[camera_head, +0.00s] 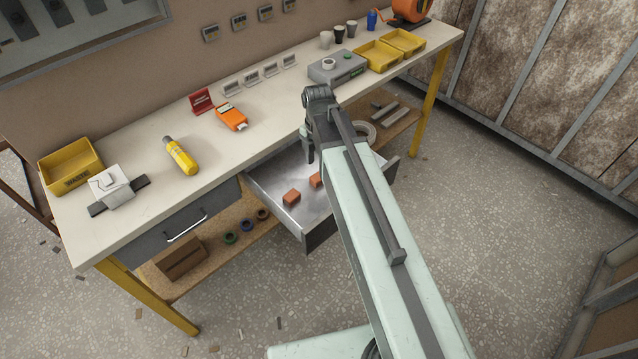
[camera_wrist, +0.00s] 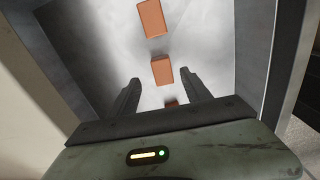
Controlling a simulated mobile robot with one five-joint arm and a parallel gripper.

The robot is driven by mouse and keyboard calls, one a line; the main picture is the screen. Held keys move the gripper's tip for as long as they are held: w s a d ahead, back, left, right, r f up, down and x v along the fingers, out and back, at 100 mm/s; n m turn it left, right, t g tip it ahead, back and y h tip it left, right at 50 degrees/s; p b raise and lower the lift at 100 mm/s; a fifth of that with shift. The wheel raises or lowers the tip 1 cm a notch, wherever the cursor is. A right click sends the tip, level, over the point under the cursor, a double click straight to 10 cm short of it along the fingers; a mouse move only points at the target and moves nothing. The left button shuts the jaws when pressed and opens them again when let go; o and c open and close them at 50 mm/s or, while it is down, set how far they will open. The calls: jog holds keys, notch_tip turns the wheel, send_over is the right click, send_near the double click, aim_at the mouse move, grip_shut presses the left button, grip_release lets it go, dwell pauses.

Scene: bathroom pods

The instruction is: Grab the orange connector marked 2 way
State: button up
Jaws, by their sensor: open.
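Orange blocks lie in a row on the floor of the open metal drawer (camera_head: 271,180). The head view shows two, a near-left block (camera_head: 291,198) and one beside my arm (camera_head: 316,180). No "2 way" marking is readable on any. My gripper (camera_wrist: 158,78) is open and empty, above the drawer. The middle block appears between its fingertips in the picture, below them; the exact height gap is unclear.
A closed drawer (camera_head: 187,226) is to the left. The drawer's walls surround the blocks. The floor in front is mostly clear.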

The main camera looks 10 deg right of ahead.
aim_at(318, 176)
jog(key=f+b, duration=0.5)
jog(key=shift+s+f, duration=0.2)
jog(key=shift+r, duration=0.2)
grip_shut()
notch_tip(318, 176, up, 10)
jog(key=p, duration=1)
